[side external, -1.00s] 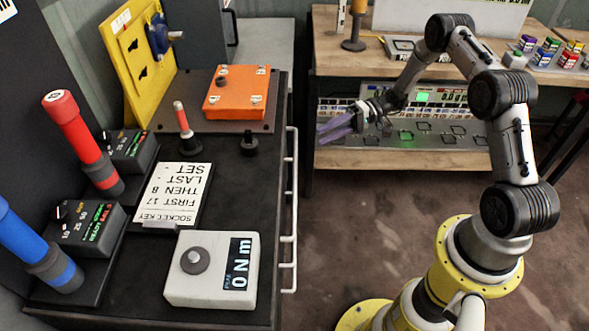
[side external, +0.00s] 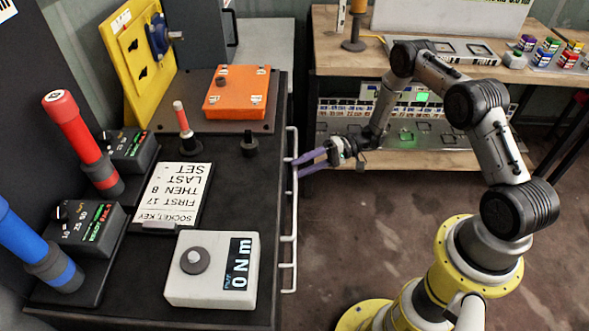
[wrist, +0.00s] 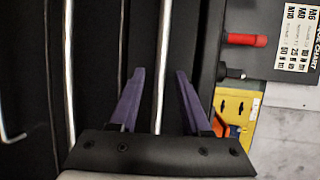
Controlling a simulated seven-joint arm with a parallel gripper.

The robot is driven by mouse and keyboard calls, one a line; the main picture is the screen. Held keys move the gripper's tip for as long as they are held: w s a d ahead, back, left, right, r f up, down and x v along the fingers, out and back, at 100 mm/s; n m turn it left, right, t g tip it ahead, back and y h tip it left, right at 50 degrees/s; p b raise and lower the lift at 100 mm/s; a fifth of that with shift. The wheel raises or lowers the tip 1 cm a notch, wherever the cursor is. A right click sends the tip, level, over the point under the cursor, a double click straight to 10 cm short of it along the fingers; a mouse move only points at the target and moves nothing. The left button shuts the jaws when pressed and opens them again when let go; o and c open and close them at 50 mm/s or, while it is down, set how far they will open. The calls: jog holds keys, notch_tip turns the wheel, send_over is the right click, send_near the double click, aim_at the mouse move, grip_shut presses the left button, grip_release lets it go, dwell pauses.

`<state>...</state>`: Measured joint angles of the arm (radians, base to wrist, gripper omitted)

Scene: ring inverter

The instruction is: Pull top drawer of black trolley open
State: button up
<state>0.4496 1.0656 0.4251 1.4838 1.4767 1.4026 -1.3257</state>
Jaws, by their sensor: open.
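The black trolley (side external: 232,210) stands at the left in the side view, with long pale bar handles on its right side. The uppermost handle (side external: 294,222) runs along just below the top edge. My gripper (side external: 297,168) is at that handle's middle, its purple fingers pointing left at the trolley. In the wrist view the open fingers (wrist: 160,75) lie on either side of a pale bar (wrist: 166,45), which passes between them. I cannot tell whether a finger touches the bar. The drawer fronts look flush.
More handle bars (wrist: 69,80) run left of the fingers in the wrist view. The trolley top carries an orange box (side external: 237,95), a grey torque meter (side external: 190,285) and red and blue tools.

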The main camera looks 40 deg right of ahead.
jog(key=shift+x, duration=1.3)
jog(key=shift+c, duration=0.3)
grip_shut()
jog(key=shift+d, duration=0.1)
